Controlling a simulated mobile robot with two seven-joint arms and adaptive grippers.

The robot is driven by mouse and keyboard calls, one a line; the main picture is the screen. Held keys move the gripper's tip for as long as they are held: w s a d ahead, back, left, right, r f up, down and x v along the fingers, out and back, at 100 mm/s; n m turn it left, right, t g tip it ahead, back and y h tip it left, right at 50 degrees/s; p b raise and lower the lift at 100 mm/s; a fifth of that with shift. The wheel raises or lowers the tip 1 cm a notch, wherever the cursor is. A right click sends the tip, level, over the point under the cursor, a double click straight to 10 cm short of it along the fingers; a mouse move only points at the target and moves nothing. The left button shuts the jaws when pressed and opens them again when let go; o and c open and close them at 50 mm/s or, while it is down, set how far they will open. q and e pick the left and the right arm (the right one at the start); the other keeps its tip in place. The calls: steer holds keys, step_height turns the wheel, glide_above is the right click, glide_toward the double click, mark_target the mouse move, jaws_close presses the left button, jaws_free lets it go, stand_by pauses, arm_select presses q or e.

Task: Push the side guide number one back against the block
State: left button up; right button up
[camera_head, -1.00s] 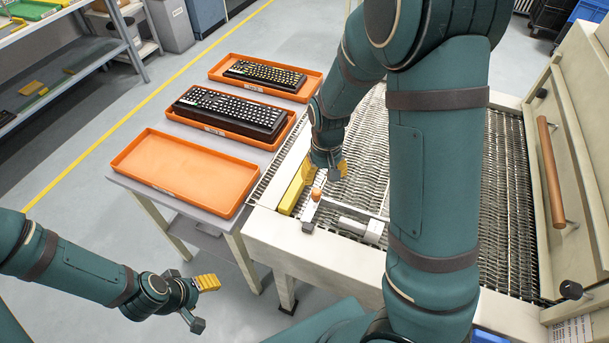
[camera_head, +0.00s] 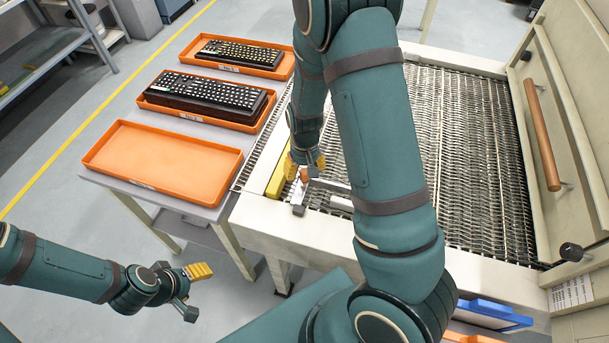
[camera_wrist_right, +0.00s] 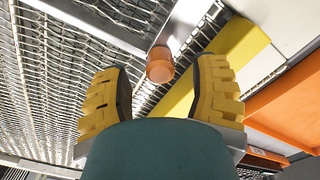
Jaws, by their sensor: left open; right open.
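The side guide, a grey metal piece (camera_head: 299,198) with an orange knob (camera_head: 304,175), stands on the mesh belt near its front left corner. A yellow block (camera_head: 277,178) lies along the belt's left edge, beside the guide. My right gripper (camera_head: 305,166) is open at the knob. In the right wrist view, the knob (camera_wrist_right: 160,66) shows between the spread yellow fingers (camera_wrist_right: 160,95), with visible space on both sides. The yellow block (camera_wrist_right: 222,58) passes behind the right finger there. My left gripper (camera_head: 200,291) is open and empty over the floor, away from the machine.
A table left of the belt holds an empty orange tray (camera_head: 98,166) and two orange trays with keyboards (camera_head: 208,94) (camera_head: 243,53). The machine's housing with a brown handle (camera_head: 541,135) stands right of the belt. My right arm hides part of the belt.

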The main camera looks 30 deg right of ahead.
steer(key=shift+f, duration=1.2)
steer(key=shift+c, duration=0.4)
jaws_close()
